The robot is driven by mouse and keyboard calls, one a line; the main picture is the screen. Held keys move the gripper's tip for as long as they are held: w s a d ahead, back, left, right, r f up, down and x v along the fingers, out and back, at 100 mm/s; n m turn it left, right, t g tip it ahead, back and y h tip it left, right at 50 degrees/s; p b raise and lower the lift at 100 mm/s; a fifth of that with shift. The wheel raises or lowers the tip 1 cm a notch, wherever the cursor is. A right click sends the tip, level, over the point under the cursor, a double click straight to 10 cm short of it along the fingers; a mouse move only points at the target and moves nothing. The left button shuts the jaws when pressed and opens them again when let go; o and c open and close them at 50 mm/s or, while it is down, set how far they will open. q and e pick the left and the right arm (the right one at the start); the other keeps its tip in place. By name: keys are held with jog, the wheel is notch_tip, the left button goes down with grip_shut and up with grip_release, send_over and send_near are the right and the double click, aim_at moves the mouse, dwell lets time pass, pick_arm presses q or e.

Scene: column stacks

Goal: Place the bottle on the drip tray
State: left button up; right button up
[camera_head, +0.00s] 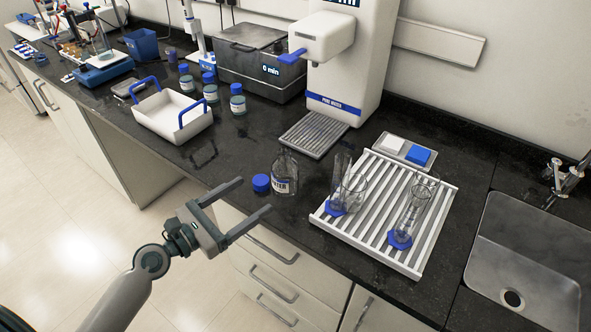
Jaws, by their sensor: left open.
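A clear glass bottle (285,174) with a white label stands upright on the black counter, with no cap on it. A blue cap (261,183) lies on the counter just left of it. The grey slatted drip tray (314,134) sits behind the bottle, under the spout of the white water unit (345,60). My left gripper (255,199) is open and empty. In the picture its fingers point right toward the bottle and cap, and it appears apart from both. My right gripper is out of view.
A white slatted rack (440,220) with glass cylinders and a beaker stands right of the bottle, with a sink (530,255) beyond. A white carrier (172,118) with blue handles and several blue-capped bottles (238,100) stand left. The counter left of the cap is clear.

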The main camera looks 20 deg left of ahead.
aim_at(276, 177)
pick_arm(q)
jog(key=shift+n, duration=0.4)
jog(key=p+x, duration=0.1)
jog(key=x, duration=0.2)
jog(key=p+x, duration=0.1)
jog(key=x, duration=0.3)
jog(key=p+x, duration=0.1)
jog(key=x, duration=0.2)
jog(key=shift+w+r, duration=0.35)
jog(key=shift+r, duration=0.05)
jog(key=shift+w+d+f, duration=0.1)
jog(key=shift+w+d, duration=0.3)
jog(key=shift+w, duration=0.2)
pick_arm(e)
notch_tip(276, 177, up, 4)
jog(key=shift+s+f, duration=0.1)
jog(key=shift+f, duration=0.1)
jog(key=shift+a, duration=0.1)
pick_arm(q)
jog(key=shift+p, duration=0.3)
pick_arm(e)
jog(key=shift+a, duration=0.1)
